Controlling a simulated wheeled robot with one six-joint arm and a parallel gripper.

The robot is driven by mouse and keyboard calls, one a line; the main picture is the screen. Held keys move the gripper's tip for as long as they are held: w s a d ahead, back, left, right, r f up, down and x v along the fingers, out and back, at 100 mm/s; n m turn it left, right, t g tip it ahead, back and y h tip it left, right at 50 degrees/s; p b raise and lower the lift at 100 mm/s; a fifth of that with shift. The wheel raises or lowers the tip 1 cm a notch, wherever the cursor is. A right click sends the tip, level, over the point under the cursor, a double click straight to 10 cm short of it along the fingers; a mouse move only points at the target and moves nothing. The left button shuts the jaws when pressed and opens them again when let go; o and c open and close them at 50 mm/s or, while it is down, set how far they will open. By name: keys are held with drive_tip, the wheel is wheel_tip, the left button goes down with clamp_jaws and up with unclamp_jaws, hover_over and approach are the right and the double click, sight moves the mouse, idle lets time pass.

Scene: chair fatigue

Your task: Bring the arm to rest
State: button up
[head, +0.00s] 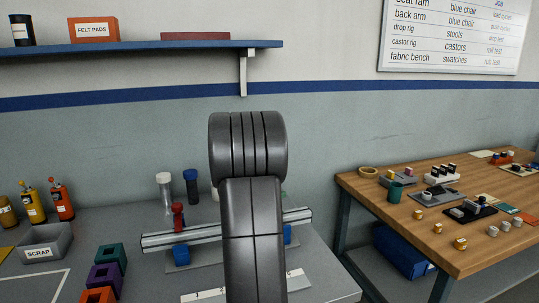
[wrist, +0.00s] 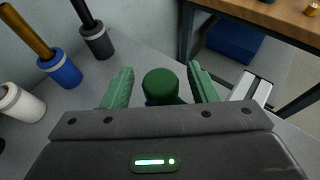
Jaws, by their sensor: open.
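My arm (head: 250,215) stands upright in the middle of the head view and hides my gripper there. In the wrist view my gripper (wrist: 160,70) has its two green fingers spread apart. A round dark green top (wrist: 160,84) of some object shows between the fingers, with a gap on each side. A bit of blue shows under it; the rest of it is hidden.
Blue (wrist: 59,68), dark (wrist: 97,40) and white (wrist: 18,102) collared posts stand left of my gripper. A rail (head: 190,236) crosses the grey bench behind my arm. A scrap bin (head: 42,252) and coloured blocks (head: 104,277) lie left; a wooden table (head: 450,205) stands right.

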drive_tip(key=shift+r+m+g+h+p, duration=0.2)
drive_tip(key=shift+m+g+h+p, duration=0.6)
drive_tip(key=shift+p, duration=1.25)
drive_tip(key=shift+f+m+h+p, duration=0.1)
drive_tip(key=shift+m+h+p, duration=0.4)
drive_tip(key=shift+m+p, duration=0.25)
drive_tip(key=shift+f+g, duration=0.1)
drive_tip(key=shift+g, duration=0.3)
